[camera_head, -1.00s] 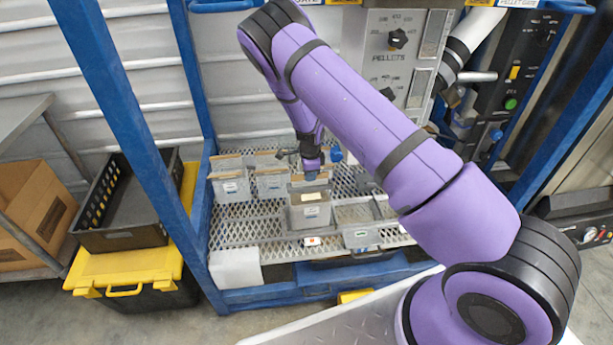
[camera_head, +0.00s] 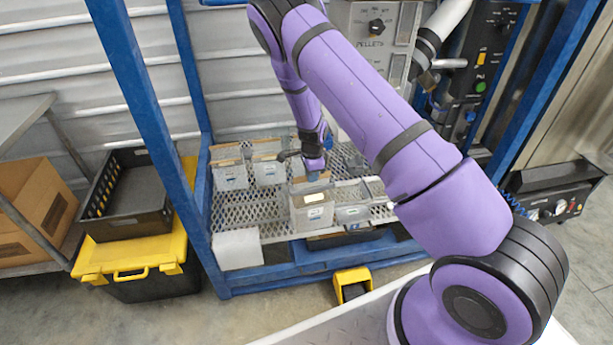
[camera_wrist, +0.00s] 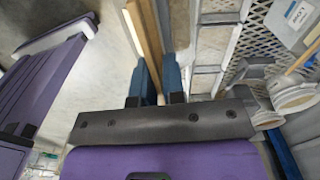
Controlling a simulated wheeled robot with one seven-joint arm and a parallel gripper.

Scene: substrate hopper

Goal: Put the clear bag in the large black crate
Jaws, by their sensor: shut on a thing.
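My gripper (camera_head: 313,172) is shut on the brown top strip of a clear bag (camera_head: 313,210) with a white label. In the wrist view, my gripper (camera_wrist: 160,75) has its blue fingertips on either side of the brown strip of the clear bag (camera_wrist: 146,35). The bag hangs upright in front of the mesh shelf, seemingly above it, inside the blue frame. The large black crate (camera_head: 128,229) stands at the left, outside the frame, on a black tote with a yellow lid. Its near walls are slotted or solid and its top is open.
Other clear bags (camera_head: 230,178) stand on the mesh shelf (camera_head: 245,210). A blue frame post (camera_head: 148,120) rises between shelf and crate. A white block (camera_head: 238,249) sits at the shelf's front left corner. A cardboard box (camera_head: 40,205) lies far left. A yellow-and-black item (camera_head: 352,284) is on the floor.

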